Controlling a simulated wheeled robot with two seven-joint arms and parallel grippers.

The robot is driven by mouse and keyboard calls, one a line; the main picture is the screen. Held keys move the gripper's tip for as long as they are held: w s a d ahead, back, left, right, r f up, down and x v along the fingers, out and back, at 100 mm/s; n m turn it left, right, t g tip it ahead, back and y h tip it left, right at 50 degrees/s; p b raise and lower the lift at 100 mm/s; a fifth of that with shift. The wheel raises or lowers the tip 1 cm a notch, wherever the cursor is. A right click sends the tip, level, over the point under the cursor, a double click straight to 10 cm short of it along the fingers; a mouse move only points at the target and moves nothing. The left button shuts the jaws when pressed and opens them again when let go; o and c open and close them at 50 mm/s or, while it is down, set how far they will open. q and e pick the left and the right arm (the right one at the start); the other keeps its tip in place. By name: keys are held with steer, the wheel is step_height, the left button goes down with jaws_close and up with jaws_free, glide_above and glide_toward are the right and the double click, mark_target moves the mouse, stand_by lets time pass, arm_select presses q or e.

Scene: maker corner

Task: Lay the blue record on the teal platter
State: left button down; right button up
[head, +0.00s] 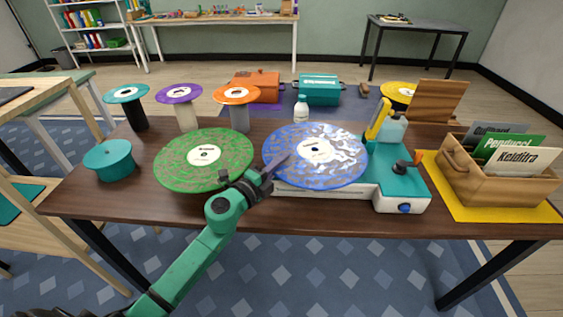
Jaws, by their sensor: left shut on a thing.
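The blue record (340,168), swirled blue and white with a white label, is over the white-and-teal record player (400,184) at the table's middle right. My left gripper (275,168) is shut on the left edge of the blue record. The record covers most of the player's top, and no platter shows under it. I cannot tell whether the record touches the player or hovers just above it. My right gripper is not in view.
A green record (230,150) is just left of the blue one. A teal drum (108,160) and several small discs on posts stand at left. A white bottle (301,109) is behind the blue record. A wooden sleeve crate (500,187) stands at right on a yellow mat (470,212).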

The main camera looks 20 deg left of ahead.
arm_select(q)
steer(key=shift+f+b, duration=0.5)
steer(key=shift+f, duration=0.05)
steer(key=c, duration=1.3)
jaws_free()
steer(key=shift+o, duration=0.2)
steer(key=b+v, duration=0.1)
steer(key=v, duration=0.9)
steer(key=shift+s, duration=0.15)
steer(key=shift+s+a+r, duration=0.1)
steer(key=shift+s+a, duration=0.1)
steer(key=shift+s, duration=0.15)
